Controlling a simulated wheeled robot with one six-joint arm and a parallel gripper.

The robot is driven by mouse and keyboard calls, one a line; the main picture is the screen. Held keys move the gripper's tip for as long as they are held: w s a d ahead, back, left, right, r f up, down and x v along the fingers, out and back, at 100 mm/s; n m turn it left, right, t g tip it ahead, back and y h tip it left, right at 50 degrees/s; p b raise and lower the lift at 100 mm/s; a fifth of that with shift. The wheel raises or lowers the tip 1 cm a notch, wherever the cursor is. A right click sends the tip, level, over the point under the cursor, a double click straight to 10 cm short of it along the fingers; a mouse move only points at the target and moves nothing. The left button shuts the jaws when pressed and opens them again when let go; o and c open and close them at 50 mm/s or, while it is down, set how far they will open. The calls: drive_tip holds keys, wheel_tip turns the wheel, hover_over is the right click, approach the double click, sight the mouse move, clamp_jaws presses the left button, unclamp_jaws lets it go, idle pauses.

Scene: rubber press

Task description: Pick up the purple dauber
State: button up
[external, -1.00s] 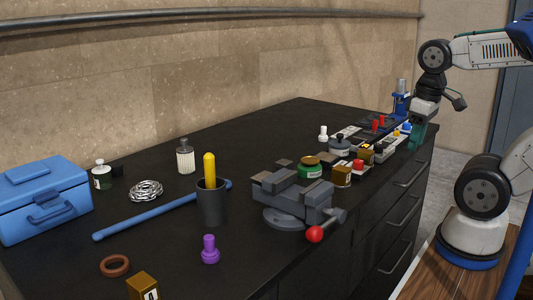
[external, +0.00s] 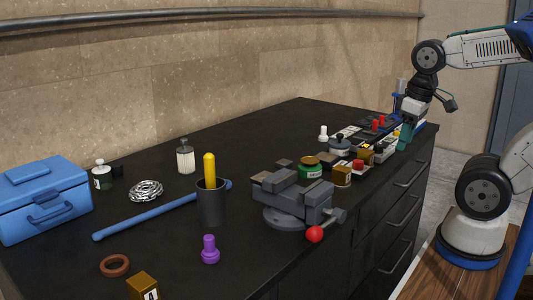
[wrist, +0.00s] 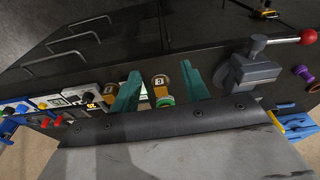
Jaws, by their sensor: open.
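The purple dauber (external: 210,250) stands upright on the black worktop, front and left of the grey vise (external: 290,196). In the wrist view a purple piece that looks like it (wrist: 303,73) is at the right edge, past the vise (wrist: 252,70). My gripper (external: 405,136) is at the far right end of the worktop, well away from the dauber. In the wrist view my gripper (wrist: 163,88) shows two green fingers spread apart, with nothing held between them.
A dark cup with a yellow-handled tool (external: 211,200) stands behind the dauber. A blue bar (external: 160,212), a brown ring (external: 115,265) and a brown block (external: 143,286) lie around it. Several small jars and blocks crowd the right edge beyond the vise.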

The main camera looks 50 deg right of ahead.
drive_tip(key=w+a+f+n+t+y, duration=0.1)
drive_tip(key=w+a, duration=0.5)
drive_tip(key=a, duration=0.1)
drive_tip(key=w+a+n+t+y, duration=0.1)
drive_tip(key=w+a+n+t, duration=0.1)
drive_tip(key=w+a, duration=0.4)
drive_tip(key=w+a+f+n+t+y, duration=0.1)
drive_tip(key=w+a+n+t, duration=0.1)
drive_tip(key=w+a, duration=0.5)
drive_tip(key=shift+a+f+y, duration=0.35)
drive_tip(key=shift+a+y, duration=0.05)
drive_tip(key=shift+a, duration=0.2)
drive_tip(key=w+a+f+n+t+y, duration=0.2)
drive_tip(key=a+y, duration=0.1)
drive_tip(key=a, duration=0.8)
drive_tip(key=n+y, duration=0.1)
drive_tip(key=y, duration=0.1)
hover_over(213, 236)
drive_tip(key=s+d, duration=0.3)
drive_tip(key=d, duration=0.1)
drive_tip(key=f, duration=0.3)
drive_tip(key=a+f, duration=0.1)
drive_tip(key=f, duration=0.2)
drive_tip(key=shift+w+a+f, duration=0.15)
drive_tip(key=shift+a, duration=0.05)
drive_tip(key=shift+f, duration=0.5)
drive_tip(key=x, duration=0.5)
drive_tip(key=shift+f, duration=0.15)
